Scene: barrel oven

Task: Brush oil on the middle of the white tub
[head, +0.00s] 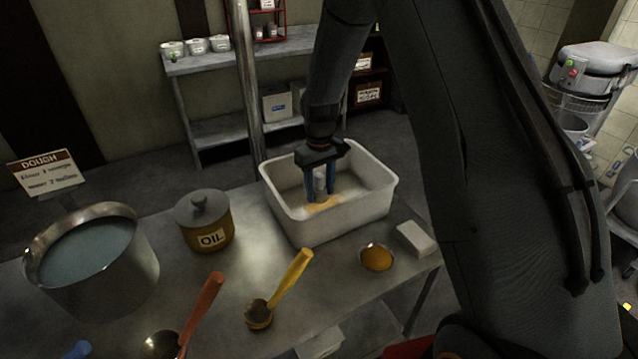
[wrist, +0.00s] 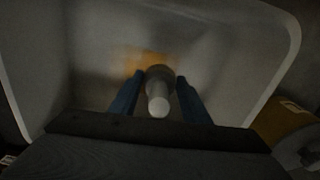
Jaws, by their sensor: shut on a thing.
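The white tub (head: 345,222) stands on the metal table. My gripper (head: 320,190) reaches down into it, with its blue fingers shut on a pale brush handle (head: 320,182). The handle also shows between the fingers in the wrist view (wrist: 158,100). The brush's lower end is at the tub floor near the middle; its bristles are hard to make out. An orange-yellow oil patch (head: 322,206) lies on the tub floor around the brush end. It also shows just beyond the brush in the wrist view (wrist: 146,62). The oil pot (head: 205,222), labelled OIL, has its lid on.
A small bowl of orange stuff (head: 376,257) and a white block (head: 415,240) are right of the tub's front. A yellow ladle (head: 280,290), a red ladle (head: 200,315) and a large pot of water (head: 92,258) are to the left. A metal post (head: 245,80) rises behind the table.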

